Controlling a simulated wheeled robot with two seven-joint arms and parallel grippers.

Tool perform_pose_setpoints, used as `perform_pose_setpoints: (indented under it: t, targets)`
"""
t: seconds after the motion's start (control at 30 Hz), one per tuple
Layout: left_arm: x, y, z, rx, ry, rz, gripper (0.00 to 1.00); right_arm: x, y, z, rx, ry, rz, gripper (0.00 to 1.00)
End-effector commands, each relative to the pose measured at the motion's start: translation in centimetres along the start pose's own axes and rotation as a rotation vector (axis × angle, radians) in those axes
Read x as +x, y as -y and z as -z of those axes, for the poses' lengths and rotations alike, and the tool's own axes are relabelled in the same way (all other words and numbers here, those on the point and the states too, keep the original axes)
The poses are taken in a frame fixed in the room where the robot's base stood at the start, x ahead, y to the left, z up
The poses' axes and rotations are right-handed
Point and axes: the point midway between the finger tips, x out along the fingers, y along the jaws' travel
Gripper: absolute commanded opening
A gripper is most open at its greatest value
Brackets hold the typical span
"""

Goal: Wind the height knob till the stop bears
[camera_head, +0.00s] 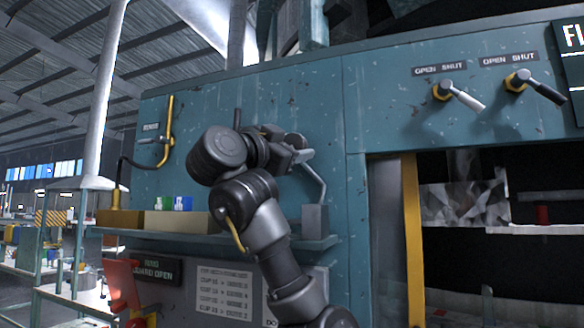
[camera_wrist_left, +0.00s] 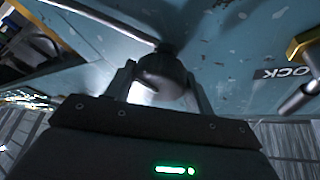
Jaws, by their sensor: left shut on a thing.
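A dark round knob (camera_wrist_left: 163,76) stands out from the teal panel (camera_wrist_left: 225,60) on a short stem in the left wrist view. My left gripper (camera_wrist_left: 160,90) has one finger on each side of the knob and is shut on it. In the head view my left gripper (camera_head: 299,154) is at the panel above a narrow shelf, and my own wrist and arm cover part of the knob's surroundings. No scale or stop can be made out at the knob. My right gripper is in neither view.
The shelf (camera_head: 330,241) holds a grey block (camera_head: 315,219) and boxes (camera_head: 181,222) left of my arm. Two levers under OPEN SHUT plates, a white one (camera_head: 463,97) and a black one (camera_head: 540,87), stick out at upper right. A dark opening with a yellow post (camera_head: 412,235) lies below.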

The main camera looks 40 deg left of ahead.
Motion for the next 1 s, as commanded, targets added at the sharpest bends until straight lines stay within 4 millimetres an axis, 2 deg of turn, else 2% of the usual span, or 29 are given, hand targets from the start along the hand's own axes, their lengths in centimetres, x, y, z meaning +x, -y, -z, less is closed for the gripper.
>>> perform_pose_setpoints:
  t: [0.03, 0.23, 0.8, 0.83, 1.0]
  targets:
    - [-0.1, -0.4, -0.4, 0.022, 0.005, -0.015, 0.31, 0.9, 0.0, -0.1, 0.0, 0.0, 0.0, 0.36]
    - [0.0, -0.2, -0.3, 0.09, 0.012, -0.044, 0.31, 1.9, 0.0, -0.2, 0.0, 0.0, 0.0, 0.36]
    - [0.1, -0.2, -0.2, 0.121, 0.017, -0.058, 0.31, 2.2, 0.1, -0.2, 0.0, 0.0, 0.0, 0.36]
    - [0.1, -0.2, -0.2, 0.121, 0.017, -0.058, 0.55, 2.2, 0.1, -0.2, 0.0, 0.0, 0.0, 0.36]
    - [0.1, -0.1, -0.2, 0.121, 0.016, -0.056, 0.74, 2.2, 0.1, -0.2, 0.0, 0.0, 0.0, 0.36]
